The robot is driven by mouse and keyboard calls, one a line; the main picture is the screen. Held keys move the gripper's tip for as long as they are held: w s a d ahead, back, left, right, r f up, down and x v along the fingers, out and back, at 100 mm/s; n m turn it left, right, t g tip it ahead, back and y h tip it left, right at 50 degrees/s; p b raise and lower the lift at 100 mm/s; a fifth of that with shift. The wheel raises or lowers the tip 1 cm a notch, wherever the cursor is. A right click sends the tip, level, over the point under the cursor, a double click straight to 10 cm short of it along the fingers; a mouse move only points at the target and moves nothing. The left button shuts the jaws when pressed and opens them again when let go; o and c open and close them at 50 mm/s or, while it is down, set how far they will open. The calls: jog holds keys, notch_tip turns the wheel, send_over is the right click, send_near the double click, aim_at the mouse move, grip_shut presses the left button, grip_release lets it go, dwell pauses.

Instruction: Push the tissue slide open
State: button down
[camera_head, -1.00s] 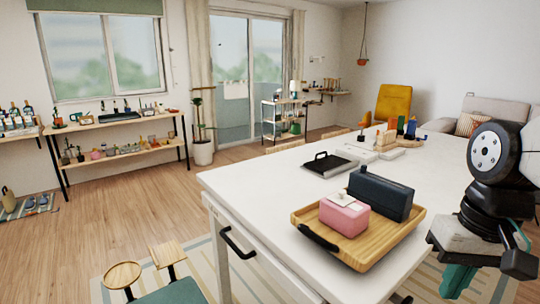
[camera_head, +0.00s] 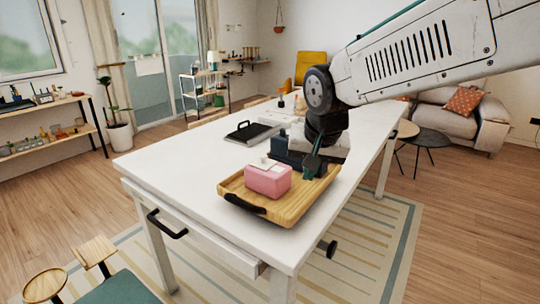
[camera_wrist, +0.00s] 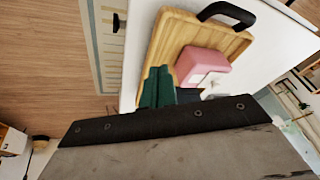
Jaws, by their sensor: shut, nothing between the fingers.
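A pink box (camera_head: 268,182) with a white tissue-like piece (camera_head: 266,163) on its top sits in a wooden tray (camera_head: 287,213) on the white table. In the wrist view the pink box (camera_wrist: 202,62) lies just beyond my fingers. A dark blue box (camera_head: 284,156) stands behind it in the tray, partly hidden by my arm. My gripper (camera_head: 311,168) has teal fingers, shut and empty, pointing down over the tray's right part, to the right of the pink box. In the wrist view the gripper (camera_wrist: 157,88) shows beside the pink box; I cannot tell whether they touch.
The white table (camera_head: 170,165) has a drawer with a black handle (camera_head: 166,224) at its front. A black flat item with a handle (camera_head: 250,132) lies farther back. The table's left part is clear.

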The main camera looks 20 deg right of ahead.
aim_at(264, 156)
jog(key=w+r+m+t, duration=0.3)
jog(key=w+r+m, duration=0.1)
jog(key=w, duration=0.3)
jog(key=x, duration=0.6)
jog(key=a+x, duration=0.1)
jog(key=x, duration=0.3)
jog(key=shift+w, duration=0.15)
jog(key=shift+w+a, duration=0.75)
jog(key=shift+w, duration=0.3)
jog(key=shift+w+a, duration=0.4)
jog(key=shift+w, duration=0.2)
jog(key=shift+w+a, duration=0.85)
jog(key=shift+w, duration=0.2)
jog(key=shift+s, duration=0.1)
jog(key=shift+d, duration=0.1)
